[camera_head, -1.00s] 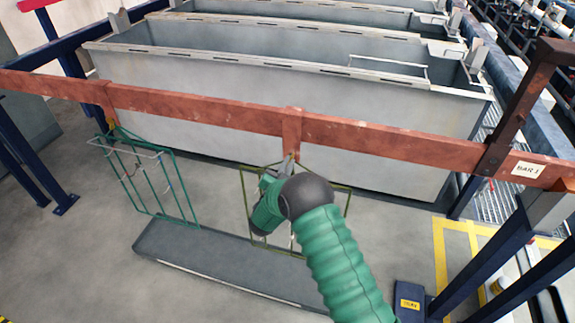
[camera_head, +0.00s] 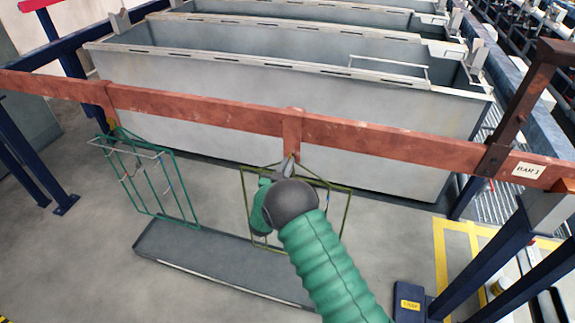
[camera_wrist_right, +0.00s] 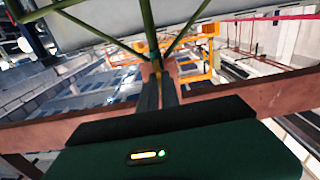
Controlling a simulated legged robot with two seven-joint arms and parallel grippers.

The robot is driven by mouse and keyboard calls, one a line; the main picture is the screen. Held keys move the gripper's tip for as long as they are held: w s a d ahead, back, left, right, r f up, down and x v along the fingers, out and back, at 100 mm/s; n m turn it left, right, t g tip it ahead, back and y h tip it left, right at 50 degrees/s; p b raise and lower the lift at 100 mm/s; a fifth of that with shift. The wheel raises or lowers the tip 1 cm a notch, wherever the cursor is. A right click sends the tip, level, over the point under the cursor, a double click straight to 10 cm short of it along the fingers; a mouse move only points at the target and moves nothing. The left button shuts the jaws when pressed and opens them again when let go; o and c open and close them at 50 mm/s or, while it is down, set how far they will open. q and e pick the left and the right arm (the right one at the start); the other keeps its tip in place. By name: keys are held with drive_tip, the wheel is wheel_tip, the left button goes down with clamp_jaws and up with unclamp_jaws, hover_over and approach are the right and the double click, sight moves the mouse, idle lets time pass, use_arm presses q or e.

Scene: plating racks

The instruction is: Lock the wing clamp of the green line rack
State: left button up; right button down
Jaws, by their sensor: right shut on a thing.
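An olive-green wire rack (camera_head: 346,212) hangs from the red bar at the centre of the head view. Its bars meet in a hub (camera_wrist_right: 150,45) at the top of the wrist view. My right gripper (camera_head: 290,163) is at the top of this rack, just below the bar's bracket. In the wrist view its two dark fingers (camera_wrist_right: 158,84) are close together, shut on the small brass-coloured wing clamp (camera_wrist_right: 156,67) at the hub. The fingers hide most of the clamp, so its angle cannot be told. A teal-green rack (camera_head: 150,185) hangs further left, apart from the gripper. My left gripper is not in view.
The red bar (camera_head: 210,110) runs across the scene, with a "BAR 1" label (camera_head: 528,170) at its right end. Grey tanks (camera_head: 250,85) stand behind it. A low grey tray (camera_head: 215,262) lies below the racks. Blue posts (camera_head: 500,262) stand at the right.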

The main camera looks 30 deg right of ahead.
drive_tip(key=c, duration=1.6)
unclamp_jaws()
drive_tip(key=shift+w, duration=0.1)
drive_tip(key=b+v, duration=0.1)
drive_tip(key=v, duration=1.6)
drive_tip(key=shift+b, duration=0.3)
